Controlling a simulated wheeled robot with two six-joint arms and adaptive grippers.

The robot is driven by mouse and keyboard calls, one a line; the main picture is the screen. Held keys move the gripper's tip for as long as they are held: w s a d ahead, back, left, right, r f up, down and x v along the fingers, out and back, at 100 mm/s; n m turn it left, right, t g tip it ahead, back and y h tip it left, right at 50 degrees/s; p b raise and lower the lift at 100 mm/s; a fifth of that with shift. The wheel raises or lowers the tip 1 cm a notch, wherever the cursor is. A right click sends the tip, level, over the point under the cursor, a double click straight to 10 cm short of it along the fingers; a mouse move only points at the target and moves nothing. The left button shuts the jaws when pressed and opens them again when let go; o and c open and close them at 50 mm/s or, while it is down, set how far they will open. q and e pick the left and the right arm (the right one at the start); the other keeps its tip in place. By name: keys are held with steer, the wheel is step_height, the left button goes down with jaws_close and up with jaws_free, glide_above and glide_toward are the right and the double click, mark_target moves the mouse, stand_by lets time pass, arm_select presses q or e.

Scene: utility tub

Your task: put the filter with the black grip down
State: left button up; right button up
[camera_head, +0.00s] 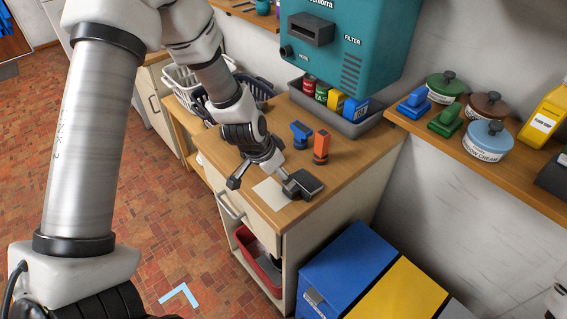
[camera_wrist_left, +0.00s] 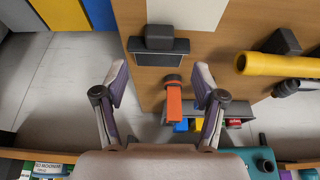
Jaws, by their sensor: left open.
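The filter with the black grip (camera_head: 306,181) is a dark, flat block on the wooden counter, beside the pale sheet (camera_head: 270,193) and seeming to overlap its edge. In the left wrist view the filter (camera_wrist_left: 160,45) lies beyond my fingertips, with its grip towards the pale sheet (camera_wrist_left: 187,12). My left gripper (camera_head: 260,177) is open, its fingers spread next to the filter. The left wrist view shows nothing between the fingers (camera_wrist_left: 160,77) at their tips. I cannot tell whether one finger touches the filter. My right gripper is not in view.
A grey bin (camera_head: 352,128) of coloured containers is under the teal machine (camera_head: 345,45). Baskets (camera_head: 195,82) sit left. A yellow cylinder (camera_wrist_left: 275,65) lies right in the wrist view.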

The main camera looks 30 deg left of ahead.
arm_select(q)
steer(key=s+d+f+n+g, duration=0.1)
steer(key=s+f, duration=0.5)
steer(key=s, duration=0.3)
steer(key=s+d+f+n+g+y+p, duration=0.1)
steer(key=s+d+f+n+g, duration=0.1)
steer(key=s+f, duration=0.45)
steer(key=s+d+f+n+g, duration=0.1)
steer(key=s+f, duration=0.3)
steer(key=s, duration=0.6)
step_height(320, 180, down, 8)
steer(key=b, duration=0.8)
steer(key=shift+f, duration=0.25)
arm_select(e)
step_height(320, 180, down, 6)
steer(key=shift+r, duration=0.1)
arm_select(q)
steer(key=shift+s+a, duration=0.1)
steer(key=shift+s, duration=0.05)
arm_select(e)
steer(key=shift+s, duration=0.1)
